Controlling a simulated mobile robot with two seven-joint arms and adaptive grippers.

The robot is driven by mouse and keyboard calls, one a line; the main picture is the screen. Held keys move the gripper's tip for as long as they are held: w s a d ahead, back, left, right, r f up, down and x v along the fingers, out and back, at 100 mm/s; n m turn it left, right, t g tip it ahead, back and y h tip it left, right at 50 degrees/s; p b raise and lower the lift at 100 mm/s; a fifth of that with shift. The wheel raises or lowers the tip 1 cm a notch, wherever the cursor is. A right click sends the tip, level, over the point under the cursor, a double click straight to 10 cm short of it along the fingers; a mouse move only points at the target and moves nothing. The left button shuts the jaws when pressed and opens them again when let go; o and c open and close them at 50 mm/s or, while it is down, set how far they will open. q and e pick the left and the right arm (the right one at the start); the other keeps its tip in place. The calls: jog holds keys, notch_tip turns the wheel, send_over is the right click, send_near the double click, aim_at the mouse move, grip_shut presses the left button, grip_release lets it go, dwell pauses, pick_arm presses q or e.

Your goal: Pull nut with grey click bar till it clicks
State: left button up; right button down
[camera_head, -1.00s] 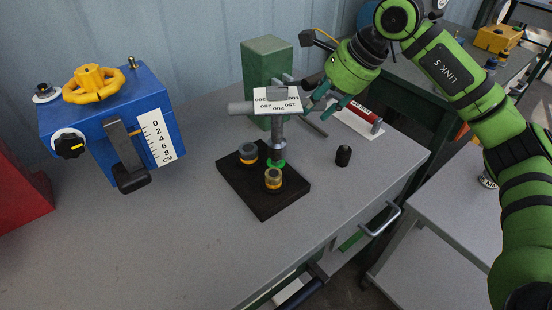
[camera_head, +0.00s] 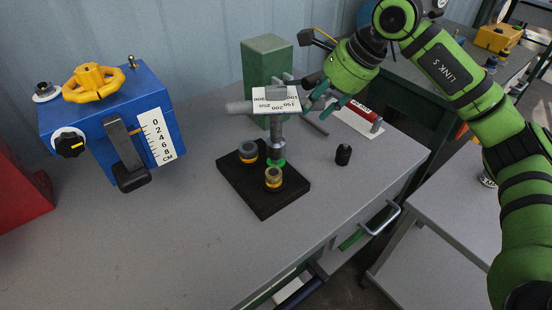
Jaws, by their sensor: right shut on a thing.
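The grey click bar (camera_head: 239,108) lies level above a dark block (camera_head: 263,204), with a white scale plate (camera_head: 275,106) reading values such as 150, 200 and 250. Its grey stem (camera_head: 277,138) goes down to a nut with a green ring (camera_head: 276,163) at the block's back. Two other nuts with yellow bands, one at the left (camera_head: 248,152) and one at the front (camera_head: 273,179), stand on the block. My right gripper (camera_head: 314,97) is shut on the right end of the click bar, partly hidden behind it. My left gripper is not in view.
A blue box (camera_head: 150,90) with a yellow handwheel stands at the left. A green block (camera_head: 266,60) stands behind the bar. A small black cylinder (camera_head: 343,155) and a red tool (camera_head: 363,113) on a white plate lie right. The front tabletop is clear.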

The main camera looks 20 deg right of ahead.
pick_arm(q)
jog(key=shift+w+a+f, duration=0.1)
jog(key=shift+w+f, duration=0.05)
pick_arm(e)
jog(key=shift+f, duration=0.1)
pick_arm(q)
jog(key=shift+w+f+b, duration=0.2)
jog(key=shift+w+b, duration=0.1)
jog(key=shift+b, duration=0.05)
pick_arm(e)
jog(key=shift+f, duration=0.3)
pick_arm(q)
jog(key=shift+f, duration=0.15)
pick_arm(e)
jog(key=shift+f, duration=0.2)
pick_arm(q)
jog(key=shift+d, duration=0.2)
pick_arm(e)
jog(key=shift+f, duration=0.1)
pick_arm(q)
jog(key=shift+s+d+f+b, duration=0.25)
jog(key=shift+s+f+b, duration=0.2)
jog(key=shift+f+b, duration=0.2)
pick_arm(e)
jog(key=shift+f, duration=0.6)
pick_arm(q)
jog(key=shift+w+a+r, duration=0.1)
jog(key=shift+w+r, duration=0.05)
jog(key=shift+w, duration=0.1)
